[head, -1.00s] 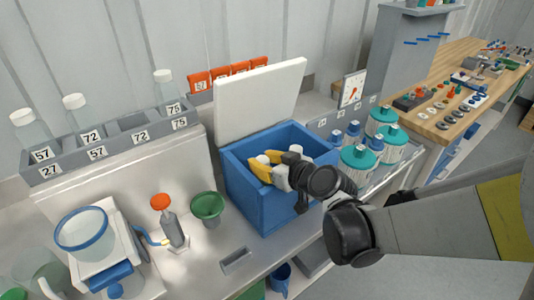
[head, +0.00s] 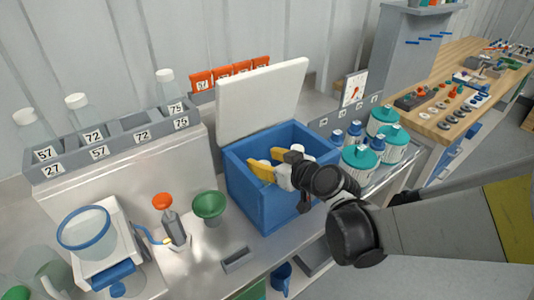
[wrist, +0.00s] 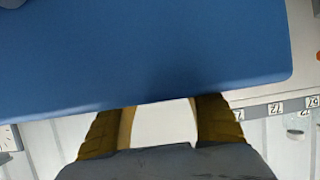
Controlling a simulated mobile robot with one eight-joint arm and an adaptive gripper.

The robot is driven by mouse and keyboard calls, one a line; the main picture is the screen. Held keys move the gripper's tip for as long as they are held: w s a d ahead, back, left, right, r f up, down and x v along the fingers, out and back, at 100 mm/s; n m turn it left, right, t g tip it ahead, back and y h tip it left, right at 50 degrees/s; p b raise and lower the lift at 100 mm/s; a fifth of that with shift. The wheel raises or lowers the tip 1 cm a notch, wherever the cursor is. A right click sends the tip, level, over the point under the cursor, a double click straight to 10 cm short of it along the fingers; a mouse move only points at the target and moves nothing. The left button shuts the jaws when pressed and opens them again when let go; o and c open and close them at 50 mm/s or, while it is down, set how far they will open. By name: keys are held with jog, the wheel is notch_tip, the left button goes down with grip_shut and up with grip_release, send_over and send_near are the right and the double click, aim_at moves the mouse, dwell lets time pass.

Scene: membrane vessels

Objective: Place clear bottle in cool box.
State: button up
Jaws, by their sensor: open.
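The blue cool box (head: 262,206) stands on the bench with its white lid (head: 262,100) raised. My gripper (head: 263,164) is open, with its yellow fingers over the box opening. Small white shapes show around the fingers inside the box; I cannot tell whether one is the clear bottle's cap. In the wrist view, a blue box wall (wrist: 150,50) covers the fingertips, and a pale surface shows between the yellow fingers (wrist: 163,118). Clear white-capped bottles (head: 80,112) stand in the numbered grey rack (head: 110,147) at the left.
Teal-lidded jars (head: 360,158) and small blue-capped bottles stand close right of the box. The raised lid bounds the back.

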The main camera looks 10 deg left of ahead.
jog(key=s+d+r+m+h+p, duration=0.1)
jog(key=s+d+m+h, duration=0.2)
jog(key=s+d, duration=0.3)
jog(key=s+d+r+m+g+h+p, duration=0.1)
jog(key=s+d, duration=0.5)
jog(key=d, duration=1)
jog(key=s+d+r+m+h+p, duration=0.1)
jog(key=s+d+r+m+h, duration=0.2)
jog(key=d, duration=0.8)
jog(key=s+m+h, duration=0.2)
jog(key=s+h, duration=0.1)
jog(key=s, duration=0.1)
jog(key=shift+d+m+g, duration=0.2)
jog(key=shift+m+g, duration=0.2)
jog(key=shift+c, duration=0.2)
